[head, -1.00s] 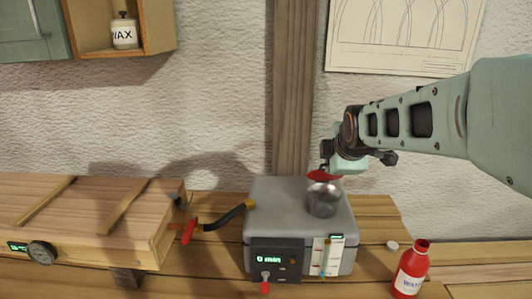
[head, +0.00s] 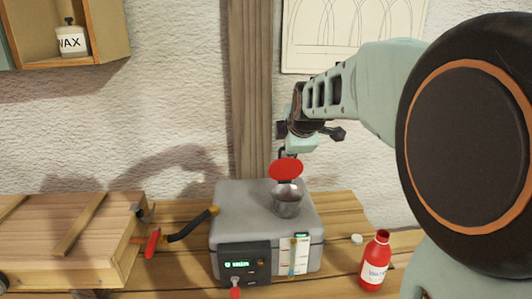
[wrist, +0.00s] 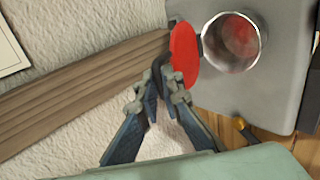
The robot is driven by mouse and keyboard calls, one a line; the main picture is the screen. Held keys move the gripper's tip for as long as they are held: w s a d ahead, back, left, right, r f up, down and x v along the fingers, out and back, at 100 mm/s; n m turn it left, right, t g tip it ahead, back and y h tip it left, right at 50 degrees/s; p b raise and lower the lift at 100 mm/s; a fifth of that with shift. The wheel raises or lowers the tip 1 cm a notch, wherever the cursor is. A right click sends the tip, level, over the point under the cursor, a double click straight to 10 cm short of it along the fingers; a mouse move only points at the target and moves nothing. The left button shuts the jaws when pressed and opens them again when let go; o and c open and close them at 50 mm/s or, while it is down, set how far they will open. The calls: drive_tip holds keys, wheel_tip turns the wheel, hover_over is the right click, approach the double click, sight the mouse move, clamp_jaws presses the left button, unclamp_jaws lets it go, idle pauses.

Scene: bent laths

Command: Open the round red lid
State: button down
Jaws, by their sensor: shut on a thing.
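The round red lid (head: 286,168) stands tilted up at the back of the metal filler neck (head: 288,204) on top of the grey box (head: 232,222). Its red face is toward the head camera and the neck's mouth is uncovered. In the wrist view the lid (wrist: 185,56) stands beside the open neck (wrist: 232,42), close to its rim. My gripper (wrist: 164,76) is shut at the lid's edge, behind it as seen from the head. The fingertips' exact grip is partly hidden; in the head view my gripper (head: 287,151) is mostly covered.
A red bottle (head: 375,262) and a small white cap (head: 357,239) stand right of the box. The wall and a wooden post (head: 250,90) are close behind.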

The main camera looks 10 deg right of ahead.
drive_tip(key=shift+w+r, duration=0.3)
drive_tip(key=shift+w, duration=0.75)
drive_tip(key=shift+w+r, duration=0.25)
drive_tip(key=shift+w, duration=0.8)
drive_tip(key=w, duration=0.3)
drive_tip(key=shift+w, duration=0.3)
drive_tip(key=c, duration=2.4)
unclamp_jaws()
drive_tip(key=o, duration=0.6)
drive_tip(key=shift+s, duration=0.15)
drive_tip(key=shift+c, duration=0.2)
drive_tip(key=shift+o, duration=0.6)
drive_tip(key=shift+f, duration=0.2)
